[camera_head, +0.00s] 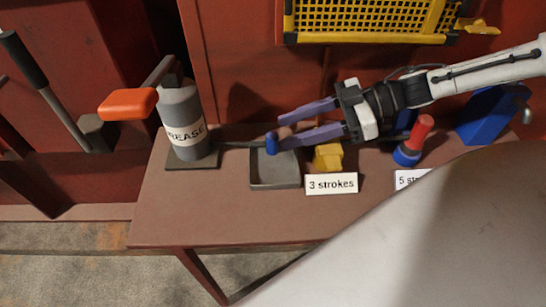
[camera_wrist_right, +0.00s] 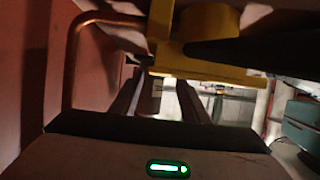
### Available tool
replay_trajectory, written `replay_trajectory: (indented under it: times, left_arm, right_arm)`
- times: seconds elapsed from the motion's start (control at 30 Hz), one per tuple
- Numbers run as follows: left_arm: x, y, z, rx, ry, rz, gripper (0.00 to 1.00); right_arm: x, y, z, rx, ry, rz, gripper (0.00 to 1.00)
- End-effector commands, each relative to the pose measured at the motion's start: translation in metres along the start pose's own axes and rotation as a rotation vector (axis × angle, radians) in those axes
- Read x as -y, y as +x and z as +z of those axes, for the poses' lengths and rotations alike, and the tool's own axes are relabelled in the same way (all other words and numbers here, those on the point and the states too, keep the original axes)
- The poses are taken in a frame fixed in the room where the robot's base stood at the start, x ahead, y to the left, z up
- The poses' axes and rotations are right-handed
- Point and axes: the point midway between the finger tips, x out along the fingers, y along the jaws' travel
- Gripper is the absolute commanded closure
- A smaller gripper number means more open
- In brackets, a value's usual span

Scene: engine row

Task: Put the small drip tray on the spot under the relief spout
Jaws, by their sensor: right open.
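The small drip tray (camera_head: 275,184) is a shallow grey square tray lying on the brown bench, right of the grease pump (camera_head: 183,115). A blue knob (camera_head: 272,144) shows at the tray's back edge, by a thin dark rod from the pump. My right gripper (camera_head: 283,131) comes in from the right, with its two purple fingers apart and pointing left. Its fingertips appear over or behind the tray's back edge, close to the knob; I cannot tell whether they touch it. I cannot make out the relief spout or its spot for certain. My left gripper is not in view.
The pump has an orange handle (camera_head: 127,105). A yellow block (camera_head: 328,157) and a "3 strokes" card (camera_head: 332,184) are right of the tray. Farther right are a red-and-blue piece (camera_head: 414,140) and a blue block (camera_head: 492,118). The bench's front left (camera_head: 200,215) is clear.

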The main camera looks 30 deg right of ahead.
Motion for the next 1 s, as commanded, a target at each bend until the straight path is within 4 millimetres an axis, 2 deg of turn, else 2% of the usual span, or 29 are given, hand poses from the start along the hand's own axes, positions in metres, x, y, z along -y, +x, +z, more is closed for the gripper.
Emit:
replay_trajectory:
  times: [0.03,0.2,0.5,0.77,1.0]
  left_arm:
    - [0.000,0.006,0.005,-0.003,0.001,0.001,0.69]
    - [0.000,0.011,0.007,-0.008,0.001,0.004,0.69]
    - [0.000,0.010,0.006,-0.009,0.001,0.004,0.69]
    - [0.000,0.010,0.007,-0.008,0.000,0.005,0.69]
    - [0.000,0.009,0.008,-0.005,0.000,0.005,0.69]
  right_arm:
    - [0.001,0.008,0.006,0.001,0.001,-0.003,0.58]
    - [0.000,0.021,0.003,0.001,0.000,-0.001,0.58]
    - [0.000,0.023,0.000,0.000,0.000,0.000,0.58]
    - [0.000,0.023,0.000,0.000,0.000,0.000,1.00]
    - [0.000,0.023,-0.001,-0.001,0.000,0.000,1.00]
